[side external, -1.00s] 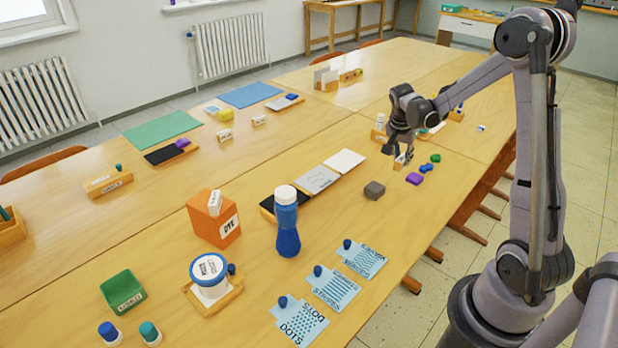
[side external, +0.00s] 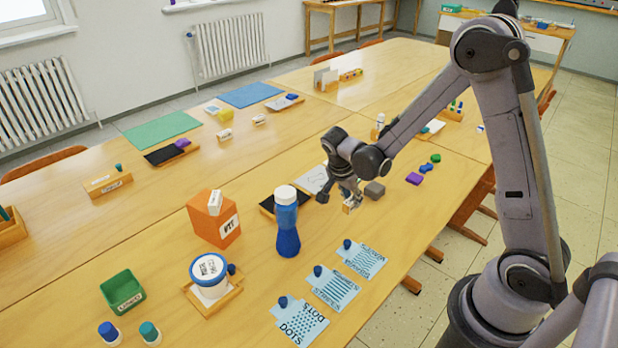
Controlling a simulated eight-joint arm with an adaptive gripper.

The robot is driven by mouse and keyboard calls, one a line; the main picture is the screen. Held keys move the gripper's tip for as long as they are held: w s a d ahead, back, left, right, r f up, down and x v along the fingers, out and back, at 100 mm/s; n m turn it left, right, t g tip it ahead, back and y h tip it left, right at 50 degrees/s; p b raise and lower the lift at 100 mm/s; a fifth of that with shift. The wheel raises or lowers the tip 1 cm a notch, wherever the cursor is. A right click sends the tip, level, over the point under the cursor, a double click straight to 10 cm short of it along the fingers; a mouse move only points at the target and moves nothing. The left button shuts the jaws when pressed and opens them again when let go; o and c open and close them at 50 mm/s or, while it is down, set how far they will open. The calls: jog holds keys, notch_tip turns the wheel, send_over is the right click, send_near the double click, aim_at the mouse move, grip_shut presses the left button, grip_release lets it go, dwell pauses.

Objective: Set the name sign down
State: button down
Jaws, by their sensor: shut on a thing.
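My gripper (side external: 350,193) is right of the middle of the side external view, above the near table. It is shut on a small wooden piece with a pale face, the name sign (side external: 350,206), held low over the table. The sign is partly covered by the fingers, and its lettering is too small to read. I cannot tell whether its base touches the table. A grey block (side external: 374,191) sits just right of the gripper, and the blue bottle (side external: 287,228) stands to its left.
Blue stencil cards (side external: 360,259) with knobs lie in front of the gripper. Behind it are the dark and white tiles (side external: 313,178). A purple block (side external: 413,179) and small blue and green pieces lie to the right. Bare table lies between the gripper and the cards.

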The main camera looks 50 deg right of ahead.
jog(key=shift+w+a+f, duration=1.1)
jog(key=shift+w+a, duration=0.05)
jog(key=shift+a, duration=0.1)
jog(key=shift+f, duration=1.95)
jog(key=c, duration=1.2)
grip_release()
jog(key=shift+f, duration=0.15)
